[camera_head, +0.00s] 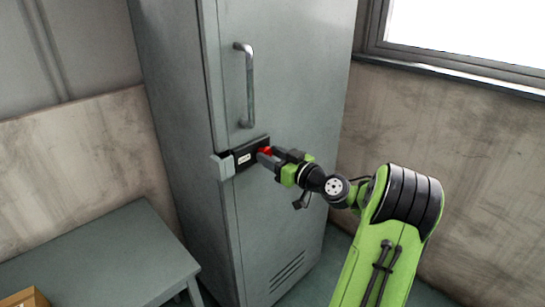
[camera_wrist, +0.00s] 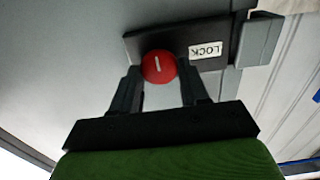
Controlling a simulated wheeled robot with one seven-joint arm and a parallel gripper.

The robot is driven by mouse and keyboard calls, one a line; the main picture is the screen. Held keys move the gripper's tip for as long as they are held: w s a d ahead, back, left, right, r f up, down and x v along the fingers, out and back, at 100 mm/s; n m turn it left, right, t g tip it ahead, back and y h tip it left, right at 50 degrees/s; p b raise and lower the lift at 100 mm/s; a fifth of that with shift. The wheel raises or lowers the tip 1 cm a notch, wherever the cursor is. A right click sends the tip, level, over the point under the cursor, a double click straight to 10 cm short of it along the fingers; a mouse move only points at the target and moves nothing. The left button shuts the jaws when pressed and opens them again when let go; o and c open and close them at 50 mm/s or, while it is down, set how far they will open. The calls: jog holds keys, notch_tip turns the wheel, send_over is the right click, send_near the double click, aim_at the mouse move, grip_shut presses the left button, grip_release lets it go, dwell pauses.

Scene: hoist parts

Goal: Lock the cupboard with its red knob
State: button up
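The grey cupboard (camera_head: 290,60) stands upright with its door shut, as far as I can see. A black lock plate (camera_head: 246,156) sits on the door below the handle. The round red knob (camera_wrist: 158,67) on this plate bears a white line, which runs nearly upright in the wrist view. In the head view the knob (camera_head: 265,151) is partly hidden by my gripper (camera_head: 268,157). In the wrist view my gripper (camera_wrist: 158,72) has one finger at each side of the knob, seemingly touching it.
A grey block (camera_head: 222,167) sits at the door's edge beside the plate. A vertical bar handle (camera_head: 248,85) is above. A grey table (camera_head: 100,260) with a cardboard box (camera_head: 25,298) stands at the left. A window (camera_head: 465,35) is at the right.

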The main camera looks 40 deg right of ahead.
jog(key=shift+c, duration=1.2)
jog(key=shift+m, duration=0.3)
jog(key=m+p, duration=0.1)
jog(key=m, duration=0.2)
jog(key=shift+m, duration=0.3)
jog(key=m+p, duration=0.2)
jog(key=m, duration=0.2)
jog(key=shift+d+m, duration=0.15)
jog(key=shift+m, duration=0.15)
jog(key=m+p, duration=0.4)
jog(key=m, duration=0.1)
jog(key=shift+f+m+p, duration=0.15)
jog(key=shift+m+p, duration=1.25)
jog(key=shift+m, duration=0.7)
jog(key=shift+f, duration=0.1)
